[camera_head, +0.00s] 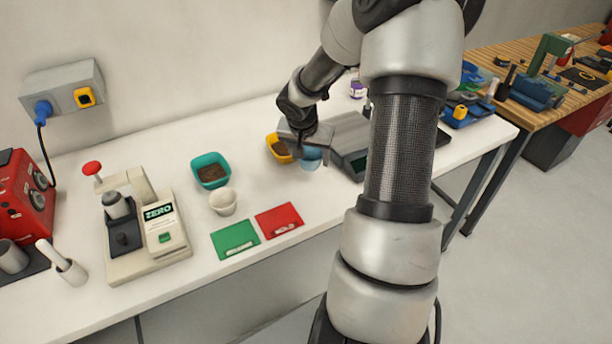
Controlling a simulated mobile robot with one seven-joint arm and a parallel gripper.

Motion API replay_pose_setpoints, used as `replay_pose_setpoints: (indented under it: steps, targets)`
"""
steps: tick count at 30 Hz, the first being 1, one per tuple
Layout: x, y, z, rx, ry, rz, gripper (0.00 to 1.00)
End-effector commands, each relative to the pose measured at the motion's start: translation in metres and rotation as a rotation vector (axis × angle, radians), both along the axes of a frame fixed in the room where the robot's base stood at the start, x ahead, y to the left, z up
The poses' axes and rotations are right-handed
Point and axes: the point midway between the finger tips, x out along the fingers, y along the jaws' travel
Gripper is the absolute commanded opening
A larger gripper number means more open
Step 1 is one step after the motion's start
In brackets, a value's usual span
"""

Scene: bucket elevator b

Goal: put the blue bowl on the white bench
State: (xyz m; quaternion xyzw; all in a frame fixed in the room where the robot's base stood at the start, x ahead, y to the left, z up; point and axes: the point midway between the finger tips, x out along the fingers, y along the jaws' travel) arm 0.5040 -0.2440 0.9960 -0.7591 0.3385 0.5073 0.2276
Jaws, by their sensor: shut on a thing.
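The light blue bowl (311,158) is in my gripper (312,149), right of the yellow bowl. My gripper is shut on it; the fingertips are partly hidden by the hand, and I cannot tell whether the bowl touches the surface below. The white bench (175,150) runs along the wall under my gripper.
A yellow bowl (274,143) and a teal bowl (211,161) hold brown material. A white cup (223,203), a green card (235,241) and a red card (279,221) lie nearby. A grey scale-like device (350,135) stands close on the right. A ZERO device (160,222) stands left.

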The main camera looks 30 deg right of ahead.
Motion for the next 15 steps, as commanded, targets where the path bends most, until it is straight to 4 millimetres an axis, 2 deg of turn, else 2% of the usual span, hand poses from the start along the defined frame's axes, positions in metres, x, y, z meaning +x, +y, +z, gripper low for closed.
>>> replay_pose_setpoints:
  steps: [1,3,8,15]
  targets:
    - [-0.001,0.001,-0.014,0.002,0.004,0.001,0.35]
    - [0.000,0.001,-0.025,0.002,0.002,0.003,0.35]
    - [0.000,0.001,-0.039,0.001,0.001,0.002,0.35]
    - [0.000,0.001,-0.071,0.001,0.002,0.002,0.35]
